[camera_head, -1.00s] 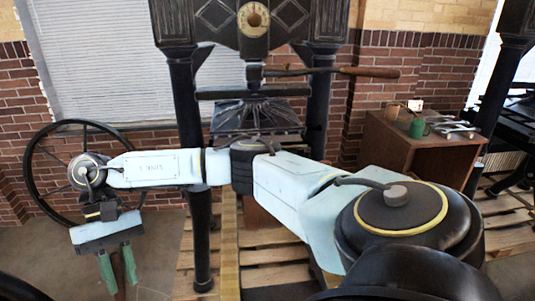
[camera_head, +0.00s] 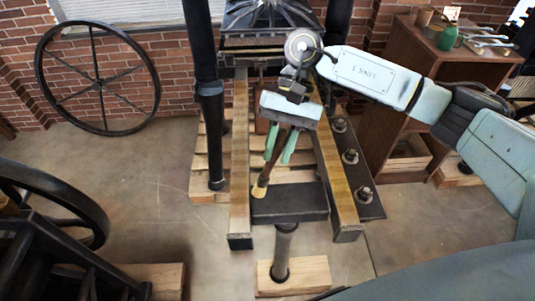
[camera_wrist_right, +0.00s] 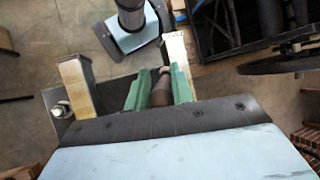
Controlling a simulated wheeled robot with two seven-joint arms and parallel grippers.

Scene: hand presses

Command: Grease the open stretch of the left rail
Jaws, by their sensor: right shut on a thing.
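The left rail (camera_head: 240,150) is a long brass-coloured bar with a dark end, running from under the press toward me. My right gripper (camera_head: 280,147) is shut on a brush (camera_head: 265,172) with a brown handle and a pale tip. The brush slants down to the left, its tip just right of the left rail in the picture; I cannot tell whether they touch. In the right wrist view the brown handle (camera_wrist_right: 161,90) sits between the green fingers, with the left rail (camera_wrist_right: 178,52) beyond. My left gripper is not in view.
The right rail (camera_head: 336,165) runs parallel, beside a plate with several bolts (camera_head: 350,156). A dark crossbar (camera_head: 290,203) spans between the rails near their front. A black post (camera_head: 209,120) stands left of the left rail. A cabinet (camera_head: 395,110) stands at right.

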